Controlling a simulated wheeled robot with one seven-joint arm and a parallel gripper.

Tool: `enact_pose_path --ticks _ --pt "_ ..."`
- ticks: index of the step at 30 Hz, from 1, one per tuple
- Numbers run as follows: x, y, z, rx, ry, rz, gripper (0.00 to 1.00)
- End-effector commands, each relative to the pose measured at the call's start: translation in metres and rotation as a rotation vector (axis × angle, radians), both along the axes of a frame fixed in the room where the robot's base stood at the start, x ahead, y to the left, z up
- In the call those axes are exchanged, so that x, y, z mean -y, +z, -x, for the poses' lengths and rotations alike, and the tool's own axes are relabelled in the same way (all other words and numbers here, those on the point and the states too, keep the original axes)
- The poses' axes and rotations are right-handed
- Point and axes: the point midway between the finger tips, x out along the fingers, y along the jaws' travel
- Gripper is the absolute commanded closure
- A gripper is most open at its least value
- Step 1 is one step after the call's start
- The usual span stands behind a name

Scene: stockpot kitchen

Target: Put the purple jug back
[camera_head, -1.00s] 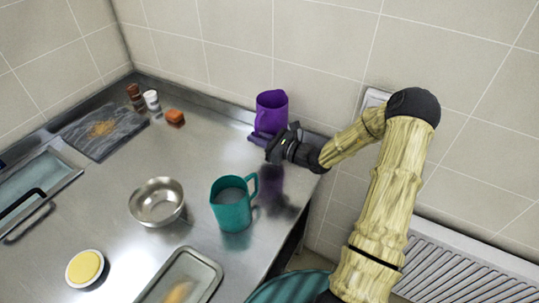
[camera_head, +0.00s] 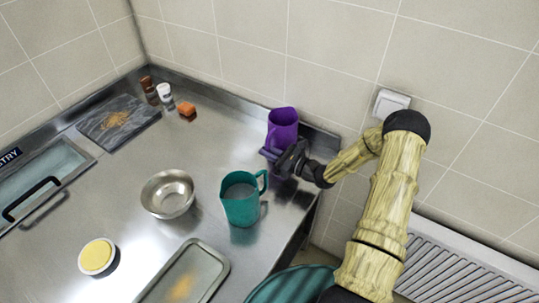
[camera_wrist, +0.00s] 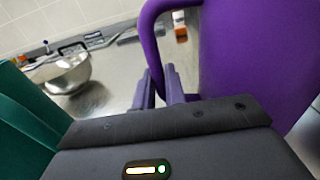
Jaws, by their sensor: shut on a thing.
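The purple jug (camera_head: 283,128) is upright at the back right of the steel counter, close to the wall; it fills the right of the wrist view (camera_wrist: 255,50). My gripper (camera_head: 271,154) is at its near side. In the wrist view, the fingers (camera_wrist: 165,90) are shut on the jug's handle (camera_wrist: 153,45). My gripper hides the jug's lower part in the head view, so I cannot tell whether its base touches the counter.
A teal jug (camera_head: 240,206) stands in front, near my gripper. A steel bowl (camera_head: 167,194), a tray (camera_head: 213,262), a yellow-topped round dish (camera_head: 97,256), an orange block (camera_head: 187,109) and a dark board (camera_head: 105,125) are around. Bare counter lies left of the purple jug.

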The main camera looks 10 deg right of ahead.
Motion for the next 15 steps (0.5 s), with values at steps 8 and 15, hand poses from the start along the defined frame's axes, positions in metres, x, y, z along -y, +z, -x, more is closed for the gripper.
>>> enact_pose_path --ticks 8,15 --pt "0.003 -0.017 0.000 0.005 -0.005 0.002 1.00" --pt "0.003 -0.020 0.000 0.004 -0.005 0.001 1.00"
